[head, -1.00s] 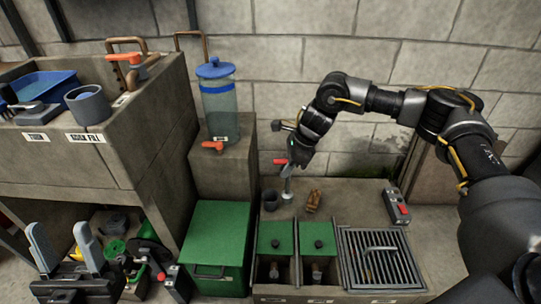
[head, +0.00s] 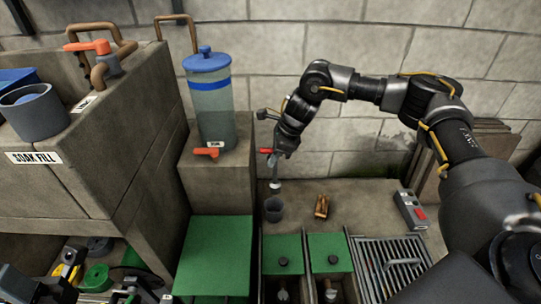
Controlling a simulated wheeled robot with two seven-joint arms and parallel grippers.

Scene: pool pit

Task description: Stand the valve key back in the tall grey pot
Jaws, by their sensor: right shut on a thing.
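My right gripper (head: 277,155) is shut on the valve key, above the back of the low concrete ledge. The valve key (head: 275,183) has a red end showing left of the fingers and a grey shaft hanging nearly upright, with a wider lower end. The tall grey pot (head: 273,210) stands upright on the ledge directly below in the picture. The key's lower end appears just above the pot's rim, apart from it. The gripper hides part of the key. Dark parts at the lower left corner may be my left gripper (head: 14,284); its fingertips are not clear.
A brown wooden object (head: 321,206) lies right of the pot. A grey box with a red button (head: 410,210) is farther right. Green lids (head: 282,252) and a metal grate (head: 392,262) are in front. A blue-lidded dispenser (head: 211,105) stands to the left.

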